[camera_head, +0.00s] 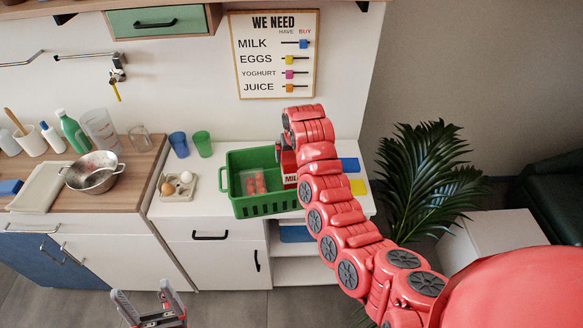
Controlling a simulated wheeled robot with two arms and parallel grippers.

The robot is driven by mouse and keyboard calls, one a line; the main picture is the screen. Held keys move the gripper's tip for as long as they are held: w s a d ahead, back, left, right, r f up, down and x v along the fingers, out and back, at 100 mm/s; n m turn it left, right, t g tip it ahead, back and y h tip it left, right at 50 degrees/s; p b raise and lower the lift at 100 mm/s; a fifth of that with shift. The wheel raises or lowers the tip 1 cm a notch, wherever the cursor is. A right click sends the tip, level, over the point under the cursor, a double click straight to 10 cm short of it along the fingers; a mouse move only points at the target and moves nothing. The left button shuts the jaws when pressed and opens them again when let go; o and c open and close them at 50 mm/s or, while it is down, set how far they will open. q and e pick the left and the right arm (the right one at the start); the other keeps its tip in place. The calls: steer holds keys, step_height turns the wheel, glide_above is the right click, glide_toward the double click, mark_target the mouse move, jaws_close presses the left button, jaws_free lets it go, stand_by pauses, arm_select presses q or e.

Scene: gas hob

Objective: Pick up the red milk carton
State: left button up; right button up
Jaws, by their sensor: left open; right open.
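The red and white milk carton (289,170) stands at the right side of the green basket on the white counter, mostly hidden by my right arm. I cannot tell whether it is inside the basket or just beside it. My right gripper (280,150) is at the carton's top, its jaws largely hidden by the arm; it is open. My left gripper (146,298) is open and empty, low in front of the cabinets, well away from the carton.
The green basket (233,160) holds a red-looking packet (254,184). An egg tray (178,194), blue cup (178,144) and green cup (202,143) stand left of it. Blue (349,165) and yellow (358,187) items lie to the right. A metal bowl (92,178) is further left.

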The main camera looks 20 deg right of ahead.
mark_target(293, 157)
steer(key=shift+x, duration=0.85)
steer(key=shift+w+f+p, duration=0.3)
steer(key=shift+f+p, duration=0.3)
steer(key=shift+p, duration=0.35)
steer(key=shift+w+f+p, duration=0.25)
steer(key=shift+f+p, duration=0.2)
steer(key=shift+f, duration=0.2)
steer(key=shift+w+f, duration=0.25)
steer(key=shift+f, duration=0.2)
steer(key=shift+x, duration=0.8)
steer(key=shift+s, duration=0.1)
jaws_close()
